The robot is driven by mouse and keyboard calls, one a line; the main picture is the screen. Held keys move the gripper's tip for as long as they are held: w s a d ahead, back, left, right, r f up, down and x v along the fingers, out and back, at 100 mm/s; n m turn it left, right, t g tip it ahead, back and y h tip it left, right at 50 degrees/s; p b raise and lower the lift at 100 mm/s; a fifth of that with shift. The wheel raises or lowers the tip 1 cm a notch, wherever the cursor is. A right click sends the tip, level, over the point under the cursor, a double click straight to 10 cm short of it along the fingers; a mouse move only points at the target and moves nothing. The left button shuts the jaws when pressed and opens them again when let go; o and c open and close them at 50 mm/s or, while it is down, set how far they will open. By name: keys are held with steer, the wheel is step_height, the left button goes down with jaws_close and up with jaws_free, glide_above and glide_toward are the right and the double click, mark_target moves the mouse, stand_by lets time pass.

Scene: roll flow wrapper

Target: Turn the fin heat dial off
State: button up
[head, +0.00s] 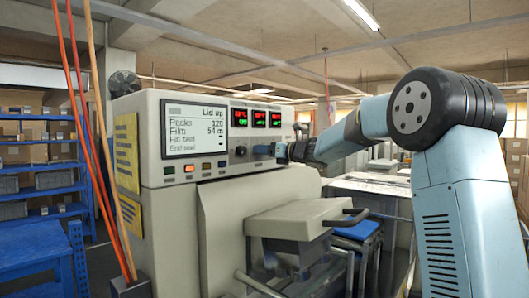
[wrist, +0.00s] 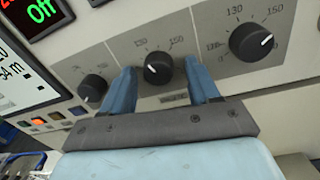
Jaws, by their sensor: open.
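Three black dials with white marks sit on the machine's grey front panel, with number scales. In the wrist view my gripper (wrist: 161,74) is open, its blue fingers on either side of the middle dial (wrist: 158,68). I cannot tell whether they touch it. The left dial (wrist: 93,88) is outside the left finger, and the right dial (wrist: 252,42) is beyond the right finger. The small label under the middle dial is unreadable, so I cannot tell which is fin heat. In the head view my gripper (head: 270,150) is at the panel, right of the left dial (head: 241,151).
The machine's screen (head: 195,130) reads "Lid up". Three red and green displays (head: 257,118) sit above the dials; one reads "Off" in the wrist view. Small coloured buttons (head: 206,166) line the panel under the screen. A grey block with a black handle (head: 300,218) juts out below.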

steer(key=c, duration=1)
steer(key=shift+c, duration=0.2)
steer(key=shift+n, duration=0.3)
steer(key=n, duration=0.9)
steer(key=n+h, duration=0.1)
steer(key=n, duration=0.9)
steer(key=shift+f+t+h, duration=0.1)
steer(key=shift+t+h, duration=0.2)
steer(key=shift+n, duration=0.3)
